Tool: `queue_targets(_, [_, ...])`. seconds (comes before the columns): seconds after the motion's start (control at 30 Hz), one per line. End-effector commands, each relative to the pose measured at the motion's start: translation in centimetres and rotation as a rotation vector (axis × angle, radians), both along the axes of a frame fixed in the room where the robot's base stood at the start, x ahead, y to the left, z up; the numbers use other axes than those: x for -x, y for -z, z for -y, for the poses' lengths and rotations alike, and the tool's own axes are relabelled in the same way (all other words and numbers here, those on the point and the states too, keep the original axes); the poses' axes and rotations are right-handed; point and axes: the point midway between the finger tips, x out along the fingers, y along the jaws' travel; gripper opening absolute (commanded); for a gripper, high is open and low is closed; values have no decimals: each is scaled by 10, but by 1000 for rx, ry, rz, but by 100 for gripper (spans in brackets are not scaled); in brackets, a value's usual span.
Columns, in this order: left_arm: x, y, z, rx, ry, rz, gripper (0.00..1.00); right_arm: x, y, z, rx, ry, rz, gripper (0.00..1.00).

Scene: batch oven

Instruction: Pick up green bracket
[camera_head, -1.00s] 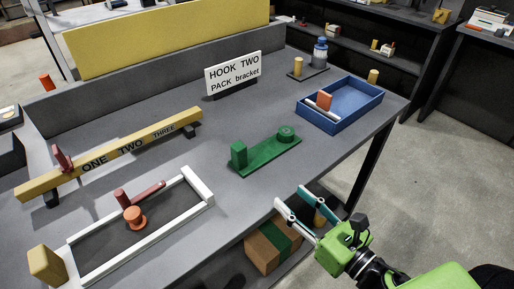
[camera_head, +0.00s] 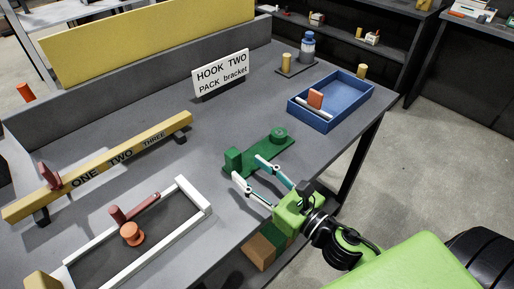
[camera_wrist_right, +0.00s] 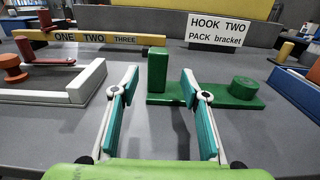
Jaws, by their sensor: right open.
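The green bracket (camera_head: 262,154) lies on the grey table. It is a flat plate with an upright block at its left end and a round disc at its right end. My right gripper (camera_head: 246,168) is open at the bracket's near side. In the right wrist view, the open fingers (camera_wrist_right: 162,80) point at the bracket (camera_wrist_right: 218,97), with the upright block between the fingertips and the disc right of them. I cannot tell whether a finger touches the bracket. My left gripper is not in view.
A white-framed tray (camera_head: 208,207) with an orange piece stands left, below a yellow bar (camera_head: 105,163) marked ONE TWO THREE. A sign (camera_head: 221,74) reads HOOK TWO PACK bracket. A blue bin (camera_head: 335,119) holding an orange block stands right. A box (camera_head: 262,252) is below the table edge.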

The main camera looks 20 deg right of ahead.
Motion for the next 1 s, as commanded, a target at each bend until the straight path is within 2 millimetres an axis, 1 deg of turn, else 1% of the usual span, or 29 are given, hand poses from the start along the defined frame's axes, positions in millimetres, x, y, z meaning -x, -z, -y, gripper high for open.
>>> queue_targets(0.03, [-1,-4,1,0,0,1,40,-6,-3,-2,0,1,2,42])
queue_targets(0.1, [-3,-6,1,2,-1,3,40,-11,-2,-4,1,0,1,42])
queue_targets(0.33, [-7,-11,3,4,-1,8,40,-21,-3,-8,0,0,1,42])
queue_targets(0.53, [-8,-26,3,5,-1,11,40,-45,-7,-21,-1,0,2,42])
queue_targets(0.67, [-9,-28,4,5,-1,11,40,-58,-4,-25,-1,1,0,42])
queue_targets(0.8, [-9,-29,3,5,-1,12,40,-63,-2,-27,0,0,-1,42])
queue_targets(0.97, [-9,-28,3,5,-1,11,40,-63,-1,-27,1,0,-2,42])
queue_targets(1.0, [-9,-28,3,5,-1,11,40,-63,-2,-27,0,0,-1,36])
